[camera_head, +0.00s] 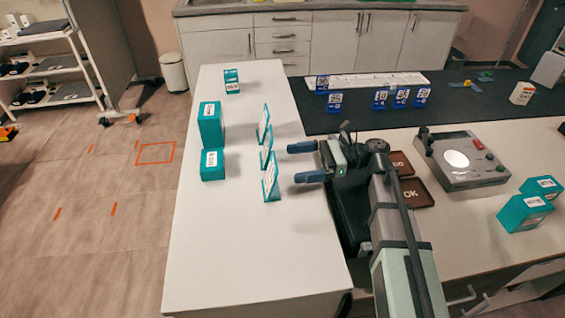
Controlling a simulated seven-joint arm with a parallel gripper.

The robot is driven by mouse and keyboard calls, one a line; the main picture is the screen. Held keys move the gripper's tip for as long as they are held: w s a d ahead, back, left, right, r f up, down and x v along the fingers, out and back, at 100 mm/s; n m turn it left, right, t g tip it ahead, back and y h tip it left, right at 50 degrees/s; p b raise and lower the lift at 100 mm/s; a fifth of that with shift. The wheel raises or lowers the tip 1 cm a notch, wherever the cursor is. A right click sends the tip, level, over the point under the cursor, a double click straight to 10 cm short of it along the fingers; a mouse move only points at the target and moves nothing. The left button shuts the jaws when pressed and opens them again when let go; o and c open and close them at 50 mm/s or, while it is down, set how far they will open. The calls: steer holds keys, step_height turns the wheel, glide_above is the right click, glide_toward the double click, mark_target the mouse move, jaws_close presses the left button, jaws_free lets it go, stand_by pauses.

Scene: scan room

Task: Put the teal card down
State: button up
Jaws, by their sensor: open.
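Three teal-and-white cards stand in a row on the white table (225,250): a far one (263,122), a middle one (267,150) and a near one (271,182). Which of them is the task's teal card I cannot tell. My gripper (293,162) is to the right of the row, its two fingers spread and pointing left. No card shows between the fingers. The middle card is just left of the gap between the fingertips, and the near card is left of the nearer finger. Whether a finger touches a card is unclear.
Teal boxes (211,124) (212,164) stand left of the cards, and a small teal item (232,81) stands farther back. The near part of the white table is clear. Right are blue-and-white tags (379,99), brown trays (416,192), a grey device (463,160) and more teal boxes (524,212).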

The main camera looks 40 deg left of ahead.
mark_target(267, 182)
steer(key=shift+v, duration=2.65)
steer(key=shift+a, duration=0.1)
step_height(267, 182, up, 7)
steer(key=s+a+n+t+h, duration=0.1)
steer(key=s, duration=0.1)
steer(key=s+a+f+t+h, duration=0.1)
steer(key=s+a+f, duration=0.3)
steer(key=s+a+f+m+t+h, duration=0.1)
steer(key=s+a+f, duration=0.3)
steer(key=shift+s+a+f, duration=0.2)
steer(key=shift+a+f, duration=0.05)
steer(key=shift+a, duration=0.05)
steer(key=shift+c, duration=0.4)
steer(key=shift+r, duration=0.1)
steer(key=c, duration=1.1)
